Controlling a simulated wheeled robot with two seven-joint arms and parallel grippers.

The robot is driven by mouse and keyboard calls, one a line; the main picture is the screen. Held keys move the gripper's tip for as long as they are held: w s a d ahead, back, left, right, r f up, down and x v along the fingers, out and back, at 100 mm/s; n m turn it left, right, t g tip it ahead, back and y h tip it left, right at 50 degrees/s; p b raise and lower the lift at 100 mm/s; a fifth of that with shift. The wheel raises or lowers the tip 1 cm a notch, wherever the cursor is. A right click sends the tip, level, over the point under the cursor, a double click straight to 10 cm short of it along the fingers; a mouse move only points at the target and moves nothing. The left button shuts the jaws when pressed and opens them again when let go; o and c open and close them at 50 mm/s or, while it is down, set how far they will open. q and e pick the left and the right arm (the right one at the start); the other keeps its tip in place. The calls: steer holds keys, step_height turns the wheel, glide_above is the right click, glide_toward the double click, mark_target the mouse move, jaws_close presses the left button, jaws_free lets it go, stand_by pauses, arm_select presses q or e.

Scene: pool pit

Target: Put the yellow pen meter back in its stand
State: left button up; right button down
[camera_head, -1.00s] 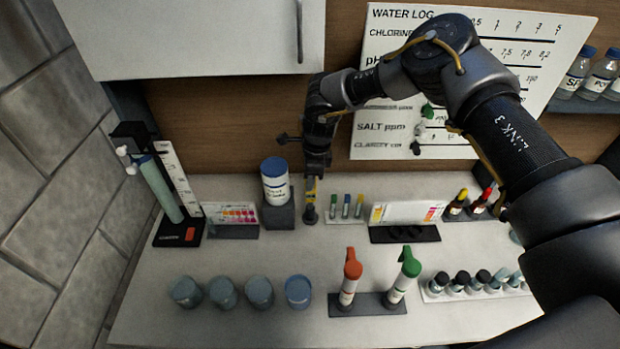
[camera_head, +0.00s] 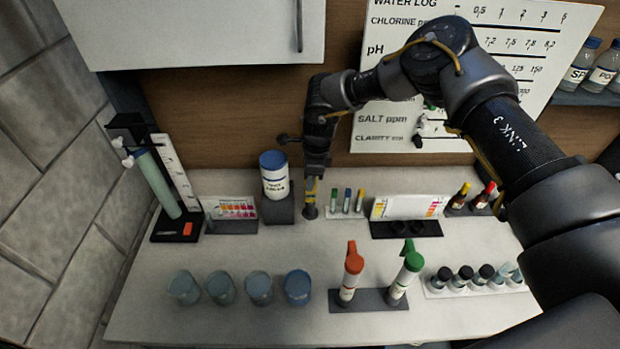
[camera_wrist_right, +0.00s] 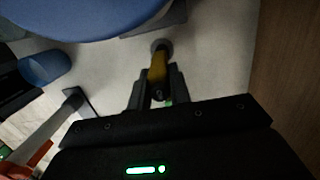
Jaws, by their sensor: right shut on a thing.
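The yellow pen meter (camera_head: 311,188) is upright between the fingers of my right gripper (camera_head: 312,175), at the back of the counter. My right gripper is shut on it. My left gripper is not in view.
A blue-capped tub (camera_head: 274,175) on a dark block stands close left of the pen. A small vial rack (camera_head: 346,213) is close right. Several cups (camera_head: 221,289) and a holder with red- and green-capped tubes (camera_head: 370,302) stand in front. The counter between is clear.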

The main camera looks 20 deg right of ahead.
steer(key=shift+f+b, duration=0.45)
steer(key=shift+f, duration=0.15)
stand_by(0.6)
steer(key=c, duration=1.2)
jaws_free()
steer(key=shift+r, duration=0.1)
steer(key=shift+r+p, duration=1.85)
steer(key=shift+r, duration=1.6)
